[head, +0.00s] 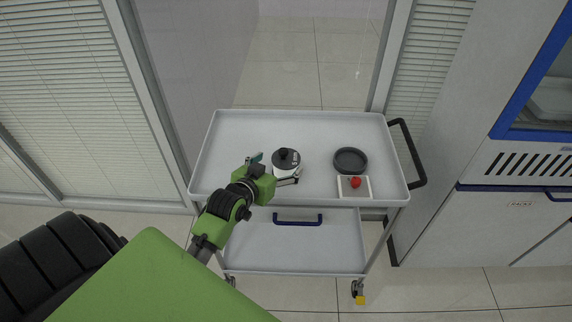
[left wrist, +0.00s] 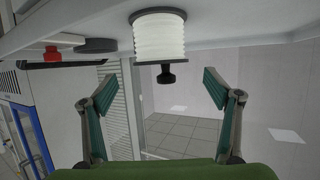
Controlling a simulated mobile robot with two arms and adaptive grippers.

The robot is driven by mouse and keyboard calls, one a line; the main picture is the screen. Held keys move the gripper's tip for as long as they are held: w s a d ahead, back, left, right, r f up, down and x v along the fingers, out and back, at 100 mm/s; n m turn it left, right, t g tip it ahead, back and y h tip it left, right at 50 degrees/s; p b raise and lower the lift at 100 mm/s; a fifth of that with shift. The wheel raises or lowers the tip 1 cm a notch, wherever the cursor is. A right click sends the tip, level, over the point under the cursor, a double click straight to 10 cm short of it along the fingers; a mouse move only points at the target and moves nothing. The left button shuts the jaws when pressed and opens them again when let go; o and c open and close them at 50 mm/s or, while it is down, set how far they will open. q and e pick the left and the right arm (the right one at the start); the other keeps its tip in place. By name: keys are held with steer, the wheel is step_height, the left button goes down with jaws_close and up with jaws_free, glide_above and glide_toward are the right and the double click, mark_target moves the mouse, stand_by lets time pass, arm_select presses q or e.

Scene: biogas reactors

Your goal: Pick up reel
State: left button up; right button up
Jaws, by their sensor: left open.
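The reel (head: 287,169) stands on the top shelf of the white cart (head: 237,125), left of its middle. It has a white body and a black top with a knob. In the left wrist view the reel (left wrist: 160,40) appears upside down, with white ribs, a dark flange and a black knob. My left gripper (head: 276,169) is at the reel's near left side, fingers spread. In the left wrist view my left gripper (left wrist: 158,85) is open and empty, with the reel ahead, between the fingers' directions and apart from them. My right gripper is not in view.
A black round dish (head: 350,160) lies right of the reel. A small white tray (head: 346,193) with a red object (head: 355,182) is in front of the dish. The cart has a black side handle (head: 409,150) and a lower drawer (head: 257,254). The shelf's back is clear.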

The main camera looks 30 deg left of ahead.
mark_target(285, 158)
arm_select(q)
steer(key=shift+p+x, duration=0.55)
steer(key=shift+x, duration=2.55)
steer(key=shift+r, duration=0.1)
steer(key=shift+c, duration=0.3)
steer(key=c, duration=1.3)
